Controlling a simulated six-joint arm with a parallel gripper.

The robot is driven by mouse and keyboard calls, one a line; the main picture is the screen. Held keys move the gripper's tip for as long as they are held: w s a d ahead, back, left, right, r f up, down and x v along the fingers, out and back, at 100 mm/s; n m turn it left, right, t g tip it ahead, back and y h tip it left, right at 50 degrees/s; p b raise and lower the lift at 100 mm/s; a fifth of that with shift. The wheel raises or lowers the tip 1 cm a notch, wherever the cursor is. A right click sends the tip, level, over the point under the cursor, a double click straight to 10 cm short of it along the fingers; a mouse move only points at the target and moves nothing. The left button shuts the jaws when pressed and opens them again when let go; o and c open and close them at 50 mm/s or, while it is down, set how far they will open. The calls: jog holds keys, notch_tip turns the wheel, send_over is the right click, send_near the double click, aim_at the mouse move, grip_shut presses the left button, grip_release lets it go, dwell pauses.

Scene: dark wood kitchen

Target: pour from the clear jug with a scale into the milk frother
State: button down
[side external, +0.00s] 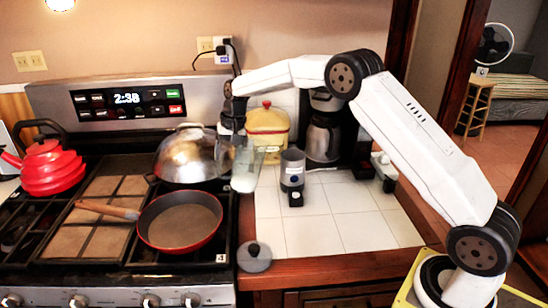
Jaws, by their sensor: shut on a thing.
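My gripper (232,138) is shut on the clear jug (246,160) and holds it in front of the yellow canister, near the stove's right edge. The jug is see-through, with white contents low inside; it looks slightly tilted. Its scale is too small to read. The milk frother (292,168) is a grey cylinder with a dark base, upright on the white tile counter (345,197). The jug is to the left of the frother and apart from it in the picture. The jaws are partly hidden by the jug and the wrist.
A yellow canister (267,122) and a coffee maker (323,135) stand behind. On the stove are a domed metal lid (184,158), a red-rimmed pan (180,222) and a red kettle (42,170). A round lid (254,262) lies at the counter's front left. Front tiles are clear.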

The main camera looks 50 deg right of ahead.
jog(key=shift+w+a+f+g+h, duration=0.2)
jog(key=shift+w+a+g+h, duration=0.1)
jog(key=shift+a+h, duration=0.25)
jog(key=shift+w+a+f+g+h, duration=0.2)
jog(key=shift+a+g+h, duration=0.15)
jog(key=shift+h, duration=0.4)
jog(key=shift+s+r, duration=0.1)
jog(key=shift+s, duration=0.05)
